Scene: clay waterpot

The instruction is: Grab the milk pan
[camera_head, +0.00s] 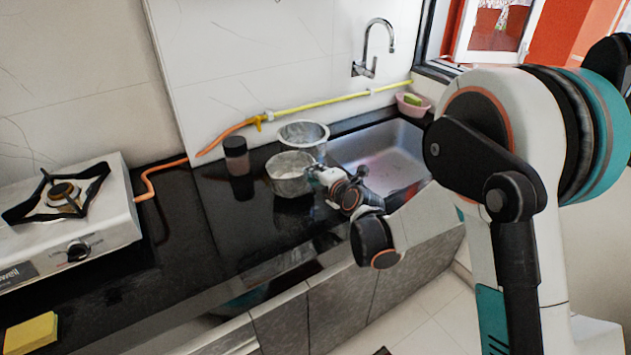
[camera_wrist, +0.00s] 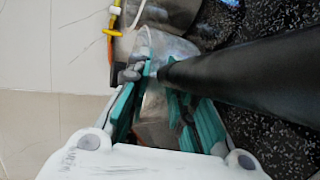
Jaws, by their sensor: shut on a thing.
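The milk pan (camera_head: 288,181) is a dull metal pan in the head view, at or just above the black counter, left of the sink. I cannot tell whether its base touches the counter. My gripper (camera_head: 318,176) is at its right side, shut on it. In the wrist view the teal fingers of my gripper (camera_wrist: 160,108) are close around its near side. The metal of the pan (camera_wrist: 175,50) shows beyond them. A long black bar (camera_wrist: 245,65), which looks like its handle, crosses over the right finger. The exact contact is hidden.
A second metal pot (camera_head: 303,132) stands just behind the pan. A dark jar (camera_head: 237,155) is to the left. The sink (camera_head: 378,152) lies to the right. A gas stove (camera_head: 75,215) is at the far left. An orange hose (camera_head: 160,168) runs along the wall.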

